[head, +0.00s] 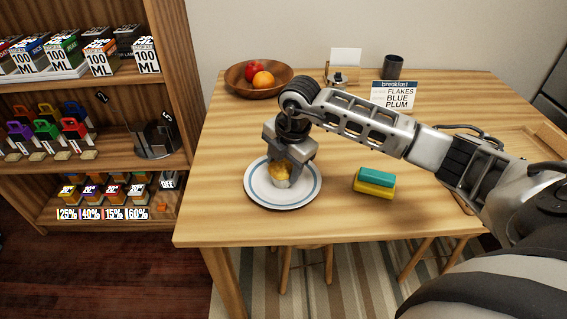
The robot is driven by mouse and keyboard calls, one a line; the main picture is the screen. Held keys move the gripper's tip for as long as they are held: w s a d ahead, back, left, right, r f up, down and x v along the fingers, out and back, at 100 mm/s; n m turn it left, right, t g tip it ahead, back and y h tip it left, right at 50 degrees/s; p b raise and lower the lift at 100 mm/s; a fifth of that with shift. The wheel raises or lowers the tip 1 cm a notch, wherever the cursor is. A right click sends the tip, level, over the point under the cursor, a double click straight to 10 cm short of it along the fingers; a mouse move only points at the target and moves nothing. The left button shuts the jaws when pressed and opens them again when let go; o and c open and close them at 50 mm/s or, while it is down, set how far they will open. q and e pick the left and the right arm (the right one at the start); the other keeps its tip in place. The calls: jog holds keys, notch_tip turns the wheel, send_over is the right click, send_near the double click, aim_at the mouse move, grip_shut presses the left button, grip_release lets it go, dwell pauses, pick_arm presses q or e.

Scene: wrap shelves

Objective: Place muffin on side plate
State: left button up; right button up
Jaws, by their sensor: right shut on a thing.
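The muffin (280,175) is golden on top with a pale base. It is over the middle of the side plate (257,196), a white round plate with a blue ring near the table's front left. My right gripper (285,166) comes down from above and is shut on the muffin. The fingers hide part of the muffin's top and sides. I cannot tell whether its base touches the plate. My left gripper does not show in the head view.
On the table (228,135) are a wooden bowl (240,86) with fruit, a dark cup (392,67), a breakfast card (394,95) and a teal-and-yellow block (374,183). A wooden tray (520,140) lies at the right. A stocked shelf (175,90) stands left. Free table surrounds the plate.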

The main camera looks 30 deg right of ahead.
jog(key=shift+f, duration=0.2)
jog(key=o, duration=1)
jog(key=shift+r, duration=0.1)
jog(key=v, duration=1.2)
jog(key=shift+r, duration=0.2)
